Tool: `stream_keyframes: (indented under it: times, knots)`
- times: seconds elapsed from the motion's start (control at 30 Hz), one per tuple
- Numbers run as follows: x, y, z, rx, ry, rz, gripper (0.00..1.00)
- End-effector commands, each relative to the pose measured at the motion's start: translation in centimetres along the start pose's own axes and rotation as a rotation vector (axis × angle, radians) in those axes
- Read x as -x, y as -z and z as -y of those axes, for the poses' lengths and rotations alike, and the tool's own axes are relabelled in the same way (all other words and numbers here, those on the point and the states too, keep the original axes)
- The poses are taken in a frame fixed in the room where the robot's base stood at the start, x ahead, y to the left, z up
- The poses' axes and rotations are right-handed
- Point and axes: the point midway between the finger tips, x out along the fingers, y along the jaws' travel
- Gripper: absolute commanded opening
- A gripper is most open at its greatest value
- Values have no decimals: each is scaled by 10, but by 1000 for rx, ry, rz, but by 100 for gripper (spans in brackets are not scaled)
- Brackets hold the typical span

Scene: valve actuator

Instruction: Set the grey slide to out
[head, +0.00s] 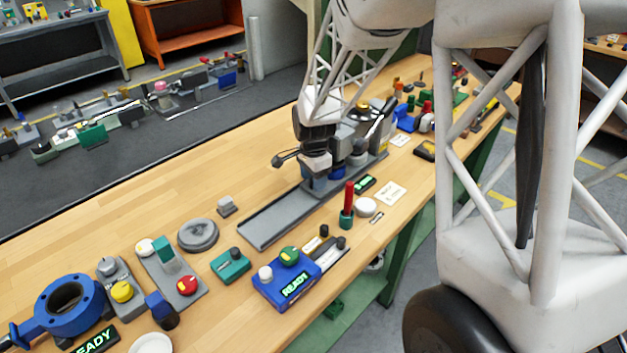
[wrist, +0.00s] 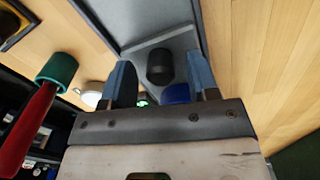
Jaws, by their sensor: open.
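The slide's long grey track (head: 275,219) lies on the wooden bench, its near-left stretch bare. In the wrist view a grey plate (wrist: 182,45) with a black round knob (wrist: 160,66) sits on the track. My gripper (head: 320,187) is over the middle of the track, pointing down. In the wrist view my gripper (wrist: 161,80) is open, with one blue-grey finger on each side of the knob and a visible gap on both sides. I cannot tell whether the fingertips reach down to the knob's height. In the head view my gripper and wrist hide the knob.
A red-handled green-based post (head: 347,205) stands close to the track's front side; it shows left of my gripper in the wrist view (wrist: 57,70). A blue READY box (head: 287,284) and a grey round disc (head: 198,235) stand nearby. Bare bench lies behind the track.

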Motion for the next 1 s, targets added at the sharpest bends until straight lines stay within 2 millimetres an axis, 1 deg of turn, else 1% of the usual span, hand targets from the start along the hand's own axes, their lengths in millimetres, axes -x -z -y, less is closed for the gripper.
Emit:
stream_keyframes:
  times: [0.03, 0.17, 0.5, 0.57, 0.8, 0.87, 1.0]
  knots:
    - [-4, 0, 0, 0, -1, 0, 55]
    - [-8, 0, 0, 0, -1, 0, 55]
    - [-10, 0, 0, 0, 0, 0, 55]
    - [-10, 0, 0, 0, 0, 0, 45]
    - [-10, 0, 0, 0, 0, 0, 9]
    - [-10, 0, 0, 0, 0, 0, 0]
    - [-9, 0, 0, 0, 0, 0, 0]
